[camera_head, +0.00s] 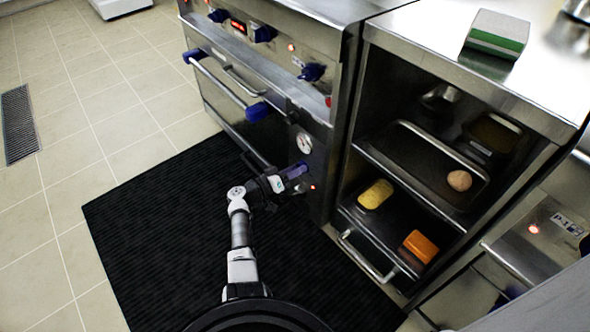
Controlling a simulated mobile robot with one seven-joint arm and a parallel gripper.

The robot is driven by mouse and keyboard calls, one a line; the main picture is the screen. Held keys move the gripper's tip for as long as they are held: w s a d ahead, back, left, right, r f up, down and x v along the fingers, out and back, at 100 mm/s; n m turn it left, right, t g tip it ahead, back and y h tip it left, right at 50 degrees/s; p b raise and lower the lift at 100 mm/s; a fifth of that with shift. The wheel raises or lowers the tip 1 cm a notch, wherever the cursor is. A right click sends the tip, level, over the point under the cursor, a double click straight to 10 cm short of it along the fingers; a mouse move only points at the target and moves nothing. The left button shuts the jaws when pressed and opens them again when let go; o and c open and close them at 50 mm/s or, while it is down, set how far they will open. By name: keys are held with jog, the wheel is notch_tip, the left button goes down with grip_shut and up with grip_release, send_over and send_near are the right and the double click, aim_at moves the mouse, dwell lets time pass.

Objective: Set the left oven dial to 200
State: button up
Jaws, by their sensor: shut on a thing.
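The steel range (262,75) has an oven front with a dark control panel at its lower right. A blue-purple dial (296,170) sticks out from that panel, below a round white gauge (304,143). My gripper (281,180) reaches the dial from the left and is shut on it. The jaws cover part of the dial. Its markings and setting are too small to read, and I cannot tell whether it is the left oven dial. A small red light (312,187) glows beside it.
Several blue knobs line the range's upper front; one is here (312,72). An oven handle with blue ends (222,85) juts out. An open steel shelf unit (400,215) with trays stands to the right. A black mat (150,235) covers the floor, clear at left.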

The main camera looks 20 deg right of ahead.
jog(key=m+p, duration=0.2)
jog(key=m, duration=0.2)
jog(key=shift+r, duration=0.15)
jog(key=m+p, duration=0.1)
jog(key=m, duration=0.3)
jog(key=m+t+y+p, duration=0.1)
jog(key=m, duration=0.4)
jog(key=shift+s+p, duration=0.15)
jog(key=shift+p, duration=0.25)
jog(key=m, duration=0.4)
jog(key=shift+t+y, duration=0.3)
jog(key=o, duration=1)
jog(key=shift+c, duration=0.2)
jog(key=shift+s, duration=0.1)
